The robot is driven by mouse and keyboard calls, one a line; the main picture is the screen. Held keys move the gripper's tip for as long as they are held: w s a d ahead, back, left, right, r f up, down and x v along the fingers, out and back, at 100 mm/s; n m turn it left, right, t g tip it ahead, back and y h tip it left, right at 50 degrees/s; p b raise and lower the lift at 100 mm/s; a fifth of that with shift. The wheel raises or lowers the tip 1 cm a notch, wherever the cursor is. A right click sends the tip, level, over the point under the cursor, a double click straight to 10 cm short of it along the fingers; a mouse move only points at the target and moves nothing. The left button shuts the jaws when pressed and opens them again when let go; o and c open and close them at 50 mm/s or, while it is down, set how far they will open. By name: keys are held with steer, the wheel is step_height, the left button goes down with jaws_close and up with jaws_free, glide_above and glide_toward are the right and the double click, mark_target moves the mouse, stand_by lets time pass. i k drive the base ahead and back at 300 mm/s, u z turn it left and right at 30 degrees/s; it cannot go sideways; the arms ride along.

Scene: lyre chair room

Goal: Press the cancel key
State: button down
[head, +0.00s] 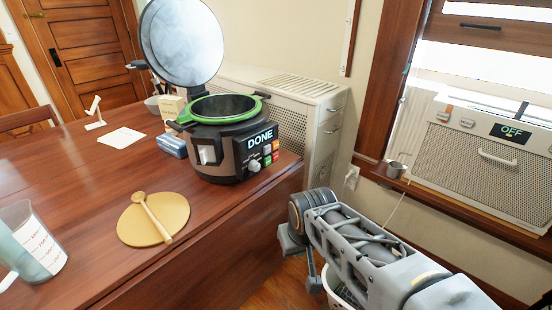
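A dark multicooker (215,158) with a green rim stands near the right edge of the wooden table, its round lid raised. Its front display (262,137) reads DONE. Below the display is a block of small coloured keys (271,153), beside a pale knob (254,165). The lettering on the keys is too small to read, so I cannot tell which one is cancel. My gripper (300,258) is low, right of the table edge, below and to the right of the cooker and apart from it. Its fingers do not show clearly.
On the table (95,185) are a round board (135,222) with a wooden spoon (151,217), a measuring jug (32,240) and a blue pack (172,145). A window unit (485,155) reading OFF is at right. A white basket (338,290) is below my arm.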

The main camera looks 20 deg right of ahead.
mark_target(275, 155)
steer(key=u, duration=2.75)
steer(key=i, duration=0.55)
steer(key=z, duration=2.7)
